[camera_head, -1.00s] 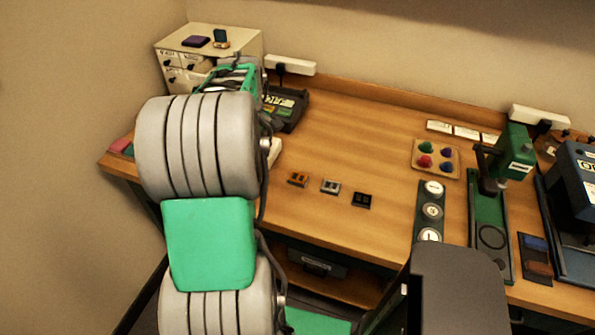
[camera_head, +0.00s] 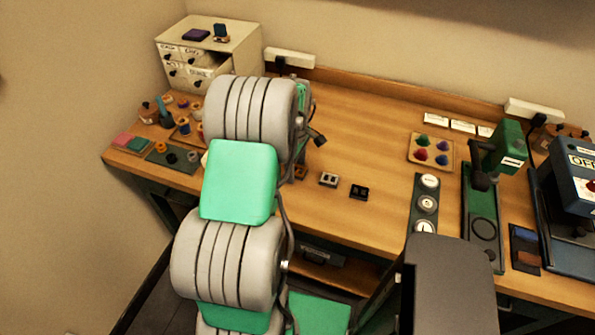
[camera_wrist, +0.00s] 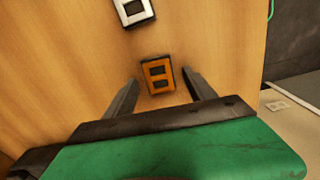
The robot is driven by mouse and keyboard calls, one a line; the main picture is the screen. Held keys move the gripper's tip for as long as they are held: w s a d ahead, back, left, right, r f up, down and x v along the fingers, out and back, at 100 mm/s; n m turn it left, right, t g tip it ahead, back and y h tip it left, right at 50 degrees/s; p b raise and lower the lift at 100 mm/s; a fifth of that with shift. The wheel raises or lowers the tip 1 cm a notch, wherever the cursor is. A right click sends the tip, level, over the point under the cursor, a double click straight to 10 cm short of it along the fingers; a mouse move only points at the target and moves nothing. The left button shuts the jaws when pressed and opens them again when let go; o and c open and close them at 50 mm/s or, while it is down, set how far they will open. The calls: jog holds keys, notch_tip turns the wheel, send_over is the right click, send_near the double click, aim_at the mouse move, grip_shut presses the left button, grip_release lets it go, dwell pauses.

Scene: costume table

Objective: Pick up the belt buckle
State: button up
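Several buckles lie on the wooden table, including an orange one (camera_wrist: 157,75), a silver one (camera_head: 328,179) and a black one (camera_head: 359,192). In the wrist view the orange buckle lies flat between the fingers of my gripper (camera_wrist: 161,79), which is open and empty. A strip of table shows on each side of the buckle; how far above it the fingertips are is hard to tell. The silver buckle also shows in the wrist view (camera_wrist: 133,11), beyond the fingertips.
A green press (camera_head: 501,147), a strip with white discs (camera_head: 416,215) and a tray of coloured knobs (camera_head: 440,165) stand to the right. Drawers (camera_head: 231,55) and small craft items stand at the left. The table middle behind the buckles is clear.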

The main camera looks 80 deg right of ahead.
grip_shut()
dwell(0.5)
